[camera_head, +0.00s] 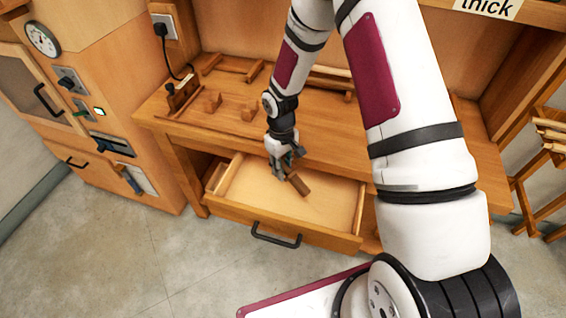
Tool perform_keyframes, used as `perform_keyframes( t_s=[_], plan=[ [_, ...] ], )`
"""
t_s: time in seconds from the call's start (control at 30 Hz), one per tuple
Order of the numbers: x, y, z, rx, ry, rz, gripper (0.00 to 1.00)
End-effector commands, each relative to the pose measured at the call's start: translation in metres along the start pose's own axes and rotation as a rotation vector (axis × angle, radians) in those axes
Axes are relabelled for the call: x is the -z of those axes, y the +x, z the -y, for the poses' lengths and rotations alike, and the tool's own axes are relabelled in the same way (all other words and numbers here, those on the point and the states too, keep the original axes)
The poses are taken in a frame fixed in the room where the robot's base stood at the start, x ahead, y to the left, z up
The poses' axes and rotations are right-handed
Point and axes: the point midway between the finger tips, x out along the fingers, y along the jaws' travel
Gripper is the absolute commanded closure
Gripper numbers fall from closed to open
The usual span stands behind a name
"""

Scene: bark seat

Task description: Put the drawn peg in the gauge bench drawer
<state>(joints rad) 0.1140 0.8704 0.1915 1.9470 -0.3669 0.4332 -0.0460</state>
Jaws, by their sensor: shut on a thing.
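My gripper (284,165) is shut on a brown wooden peg (298,184). The peg hangs tilted from the fingers, its free end pointing down and to the right. The gripper and peg are over the open drawer (250,215) of the wooden bench. From this one view I cannot tell whether the peg touches the drawer floor. The drawer is pulled out and its visible floor is bare; a dark handle (275,236) is on its front.
The bench top (235,130) bears several small wooden blocks (213,102) and strips at its back left. A cabinet (100,120) with a gauge and switches stands at the left. A wooden rack (548,170) stands at the right. The floor before the drawer is clear.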

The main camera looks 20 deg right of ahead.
Motion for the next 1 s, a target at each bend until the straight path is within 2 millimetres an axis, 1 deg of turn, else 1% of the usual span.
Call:
perform_keyframes(
  t_s=[0.03,0.1,0.4,0.6,0.9,0.93,0.97,1.0],
  plan=[
    [0.001,0.007,0.000,0.000,-0.001,0.002,1.00],
    [0.001,0.013,0.000,0.001,0.000,0.003,1.00],
    [0.002,0.035,-0.001,0.000,0.001,0.002,1.00],
    [0.003,0.041,-0.001,0.000,0.001,0.002,1.00],
    [0.003,0.042,-0.001,0.000,0.001,0.001,1.00],
    [0.002,0.042,-0.001,0.000,0.001,0.001,0.74],
    [0.003,0.042,-0.001,0.000,0.001,0.001,0.68],
    [0.003,0.042,-0.001,0.000,0.001,0.001,0.58]
  ],
)
